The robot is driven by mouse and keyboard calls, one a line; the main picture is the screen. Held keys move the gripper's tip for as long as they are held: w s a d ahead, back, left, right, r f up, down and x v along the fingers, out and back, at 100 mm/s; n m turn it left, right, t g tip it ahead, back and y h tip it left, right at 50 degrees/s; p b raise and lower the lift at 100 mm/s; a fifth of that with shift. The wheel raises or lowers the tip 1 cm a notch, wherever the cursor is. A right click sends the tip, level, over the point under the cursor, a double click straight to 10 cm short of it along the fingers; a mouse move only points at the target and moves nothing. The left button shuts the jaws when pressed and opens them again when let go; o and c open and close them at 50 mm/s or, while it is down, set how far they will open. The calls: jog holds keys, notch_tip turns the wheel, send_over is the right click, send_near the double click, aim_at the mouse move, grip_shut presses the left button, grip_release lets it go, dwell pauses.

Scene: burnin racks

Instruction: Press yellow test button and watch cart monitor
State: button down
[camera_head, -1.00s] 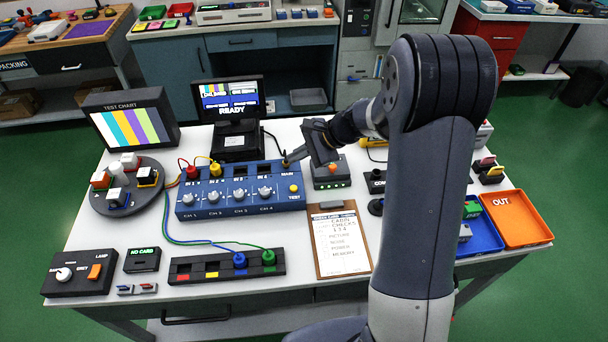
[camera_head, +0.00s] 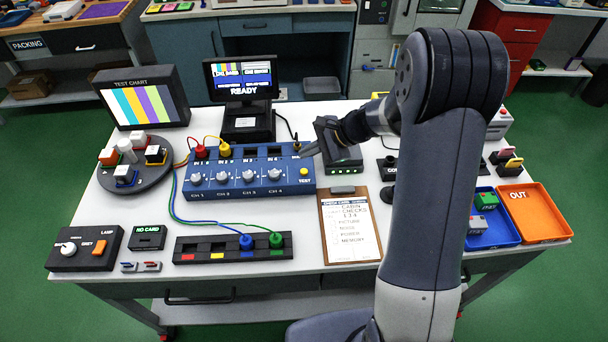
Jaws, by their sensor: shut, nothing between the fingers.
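The yellow test button (camera_head: 304,171) sits at the right end of the blue channel box (camera_head: 240,185), above the word TEST. The cart monitor (camera_head: 241,78) stands behind the box and shows small panels with the word READY. My gripper (camera_head: 306,152) is shut and empty. I cannot tell whether the fingertips touch the box. Red and yellow plugs (camera_head: 224,150) stand in the first two sockets of the box.
A test chart screen (camera_head: 141,97) and a round turntable (camera_head: 135,184) stand at the left. A clipboard (camera_head: 350,238) lies front of centre. A black socket strip (camera_head: 234,262) holds blue and green plugs. An orange OUT tray (camera_head: 535,232) is at the right.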

jog(key=shift+f+b, duration=1.2)
jog(key=shift+f, duration=0.65)
jog(key=shift+f, duration=0.15)
dwell(0.4)
jog(key=shift+f+b, duration=0.3)
jog(key=shift+b, duration=0.2)
jog(key=shift+f+b, duration=0.4)
jog(key=shift+b, duration=0.05)
dwell(0.4)
dwell(0.3)
jog(key=shift+r+p, duration=0.6)
jog(key=shift+r, duration=0.3)
jog(key=shift+r, duration=0.1)
notch_tip(320, 180, up, 5)
jog(key=p, duration=0.3)
